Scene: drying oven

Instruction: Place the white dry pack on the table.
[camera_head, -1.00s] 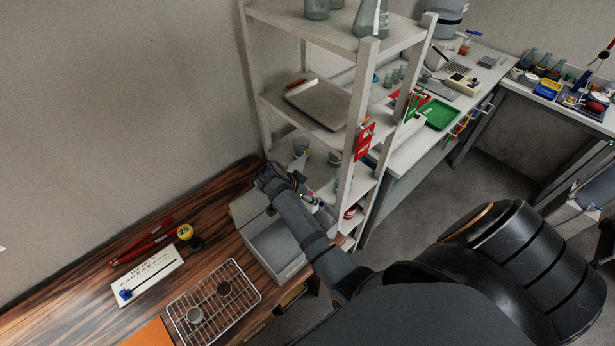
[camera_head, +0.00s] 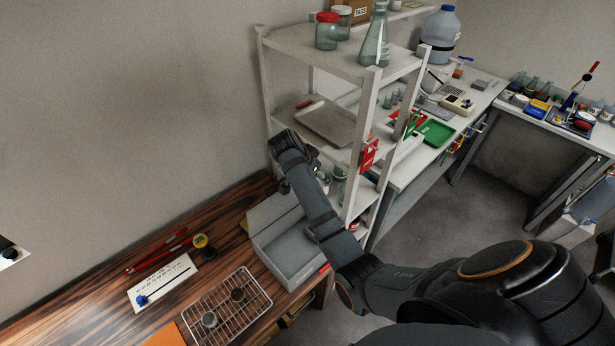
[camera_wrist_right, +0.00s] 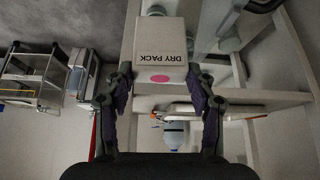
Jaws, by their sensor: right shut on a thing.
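The white dry pack (camera_wrist_right: 160,42) is a small box marked "DRY PACK" with a pink dot, seen in the right wrist view. My right gripper (camera_wrist_right: 158,82) is shut on it, a finger on each side. In the head view my right arm reaches to the front of the white shelf unit, above the far end of the table; its wrist hides most of the gripper, and I cannot make out the pack there. The dark wooden table (camera_head: 88,300) runs along the left wall. My left gripper is not in view.
Bare wood shows at left.

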